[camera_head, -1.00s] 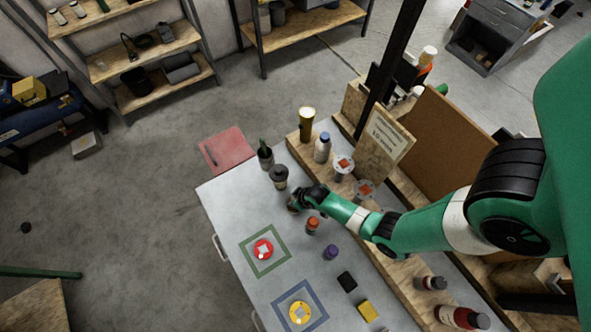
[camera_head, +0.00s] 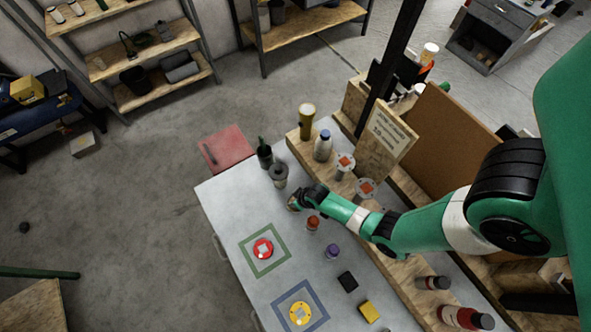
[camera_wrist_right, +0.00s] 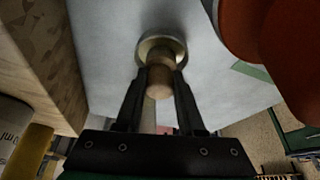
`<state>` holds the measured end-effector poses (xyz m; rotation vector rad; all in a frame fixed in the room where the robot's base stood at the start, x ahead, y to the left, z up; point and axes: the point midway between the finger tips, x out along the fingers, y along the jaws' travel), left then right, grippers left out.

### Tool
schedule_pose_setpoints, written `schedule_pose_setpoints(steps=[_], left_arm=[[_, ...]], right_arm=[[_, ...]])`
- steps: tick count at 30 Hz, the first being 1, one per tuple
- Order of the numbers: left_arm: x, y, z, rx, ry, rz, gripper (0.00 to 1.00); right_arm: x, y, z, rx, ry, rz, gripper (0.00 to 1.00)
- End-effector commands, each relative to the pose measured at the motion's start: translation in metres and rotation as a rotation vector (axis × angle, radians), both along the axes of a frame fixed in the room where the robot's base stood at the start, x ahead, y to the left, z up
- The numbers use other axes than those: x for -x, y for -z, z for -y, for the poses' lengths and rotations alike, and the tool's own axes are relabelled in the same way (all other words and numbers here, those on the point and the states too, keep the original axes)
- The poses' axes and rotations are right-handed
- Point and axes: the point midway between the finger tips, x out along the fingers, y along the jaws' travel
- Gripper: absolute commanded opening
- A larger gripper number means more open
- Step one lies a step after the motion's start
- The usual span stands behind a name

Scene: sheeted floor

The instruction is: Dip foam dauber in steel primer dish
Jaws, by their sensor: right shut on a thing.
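The handle's far end lies over a round metal-rimmed dish (camera_wrist_right: 174,43), which looks like the steel primer dish. The dauber's foam end is hidden, so I cannot tell whether it touches the dish's contents. In the head view the gripper mostly covers the dauber and dish. My left gripper is out of view.
A red puck (camera_head: 263,249) sits in a green square, a yellow puck (camera_head: 300,313) in a blue one. A wooden ledge (camera_head: 297,144) borders the worktop.

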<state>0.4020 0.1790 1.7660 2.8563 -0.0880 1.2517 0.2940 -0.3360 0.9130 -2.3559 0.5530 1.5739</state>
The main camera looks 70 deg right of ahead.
Motion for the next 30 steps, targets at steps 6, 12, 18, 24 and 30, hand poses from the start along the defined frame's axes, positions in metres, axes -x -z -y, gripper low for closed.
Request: schedule_pose_setpoints(steps=[6,12,18,24,30], left_arm=[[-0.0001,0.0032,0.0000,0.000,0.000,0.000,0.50],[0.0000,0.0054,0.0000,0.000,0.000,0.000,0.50],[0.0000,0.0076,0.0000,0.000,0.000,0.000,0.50],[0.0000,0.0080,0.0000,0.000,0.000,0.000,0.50],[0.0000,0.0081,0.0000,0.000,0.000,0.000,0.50]], right_arm=[[-0.0001,0.0034,0.0001,0.000,0.000,0.000,0.00],[-0.0002,0.0058,0.0001,0.000,0.000,0.000,0.00],[-0.0002,0.0081,0.0001,0.000,0.000,0.000,0.00],[-0.0002,0.0086,0.0001,0.000,0.000,0.000,0.00],[0.0000,0.0090,0.0000,0.000,0.000,0.000,0.00]])
